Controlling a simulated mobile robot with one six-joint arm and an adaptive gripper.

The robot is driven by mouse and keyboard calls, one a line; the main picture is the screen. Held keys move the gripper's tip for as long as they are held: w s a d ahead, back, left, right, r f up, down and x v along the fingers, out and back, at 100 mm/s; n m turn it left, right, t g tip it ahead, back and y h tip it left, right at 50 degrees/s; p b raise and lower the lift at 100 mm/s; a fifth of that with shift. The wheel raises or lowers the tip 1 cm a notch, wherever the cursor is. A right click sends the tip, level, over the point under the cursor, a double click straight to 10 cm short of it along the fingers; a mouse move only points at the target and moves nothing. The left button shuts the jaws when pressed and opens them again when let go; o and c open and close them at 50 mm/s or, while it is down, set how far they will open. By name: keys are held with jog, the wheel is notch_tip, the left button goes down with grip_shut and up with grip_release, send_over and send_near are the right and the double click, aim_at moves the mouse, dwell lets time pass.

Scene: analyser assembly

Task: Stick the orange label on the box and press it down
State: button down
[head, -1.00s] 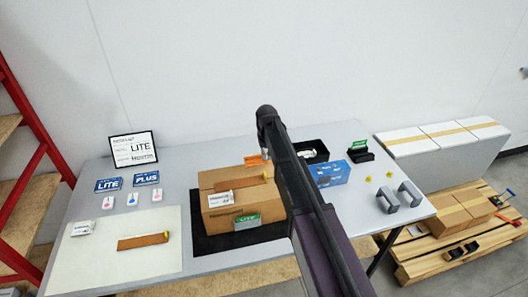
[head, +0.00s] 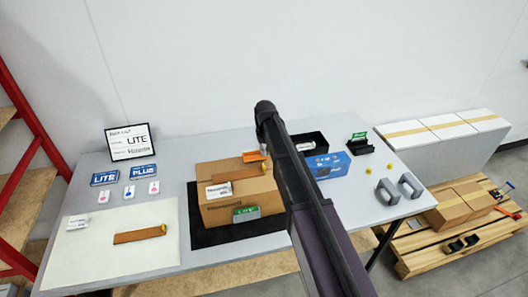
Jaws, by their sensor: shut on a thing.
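The brown cardboard box (head: 222,216) stands on a black mat on the table. The orange label (head: 252,156) shows at the box's far right, beside my arm. My gripper (head: 264,149) is there, mostly hidden behind my dark arm link, and is shut on the orange label. I cannot tell whether the label touches the box.
A black bin (head: 319,141), a blue box (head: 322,169) and grey brackets (head: 389,190) stand to the right. A framed sign (head: 131,142), blue cards and small tags are at left. A pale mat (head: 100,255) holds a second brown strip (head: 138,236).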

jog(key=shift+f+b, duration=0.7)
jog(key=shift+f, duration=0.35)
jog(key=shift+f, duration=0.2)
dwell(0.8)
jog(key=c, duration=0.7)
grip_release()
jog(key=shift+r, duration=0.2)
jog(key=shift+r+p, duration=3.35)
